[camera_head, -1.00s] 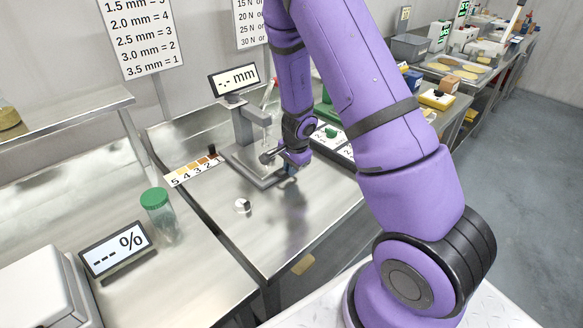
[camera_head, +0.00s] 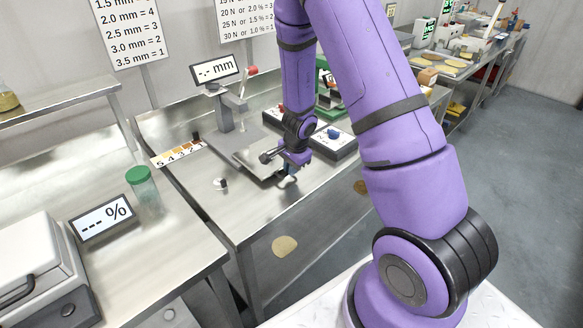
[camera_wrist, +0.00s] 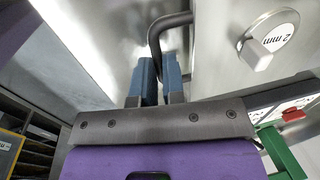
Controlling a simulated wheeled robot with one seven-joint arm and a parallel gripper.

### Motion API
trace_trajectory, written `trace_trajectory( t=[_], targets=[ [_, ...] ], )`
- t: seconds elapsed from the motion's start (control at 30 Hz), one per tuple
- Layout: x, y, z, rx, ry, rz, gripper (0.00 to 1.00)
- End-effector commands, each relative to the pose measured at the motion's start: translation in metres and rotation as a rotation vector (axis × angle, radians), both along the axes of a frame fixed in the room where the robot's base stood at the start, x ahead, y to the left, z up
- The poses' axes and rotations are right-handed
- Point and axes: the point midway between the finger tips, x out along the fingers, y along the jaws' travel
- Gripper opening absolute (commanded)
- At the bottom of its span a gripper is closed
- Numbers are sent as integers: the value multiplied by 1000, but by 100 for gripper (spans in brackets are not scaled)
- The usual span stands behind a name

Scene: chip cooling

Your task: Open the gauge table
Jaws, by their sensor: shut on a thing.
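The thickness gauge stands on the steel bench, with its "-.- mm" display (camera_head: 215,69) on top and a grey stand (camera_head: 226,112) below. A flat grey plate (camera_head: 236,150) lies at its foot and reaches forward toward my gripper. My gripper (camera_head: 291,172) is low at the plate's front right side; my arm hides part of the bench behind. In the wrist view, my two blue fingers (camera_wrist: 159,82) are shut on a dark bent bar handle (camera_wrist: 156,42). Beside it is a grey metal surface with a round disc (camera_wrist: 269,40) marked "2 mm".
A small metal knob (camera_head: 220,184) and a colour strip (camera_head: 178,153) lie left of the plate. A jar with a green lid (camera_head: 141,185) and a "--- %" display (camera_head: 102,218) stand on the left bench. Boards with a blue knob (camera_head: 334,133) lie to the right.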

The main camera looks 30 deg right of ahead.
Motion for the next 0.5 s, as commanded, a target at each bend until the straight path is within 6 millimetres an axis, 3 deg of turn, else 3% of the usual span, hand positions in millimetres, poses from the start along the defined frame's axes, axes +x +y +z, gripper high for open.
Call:
trace_trajectory(
  t=[0.3,0.33,0.4,0.5],
  targets=[
    [1,0,1,0,-2,1,0],
    [1,0,1,0,-2,1,17],
    [1,0,1,0,-1,1,33],
    [0,0,0,0,-1,1,36]
  ],
)
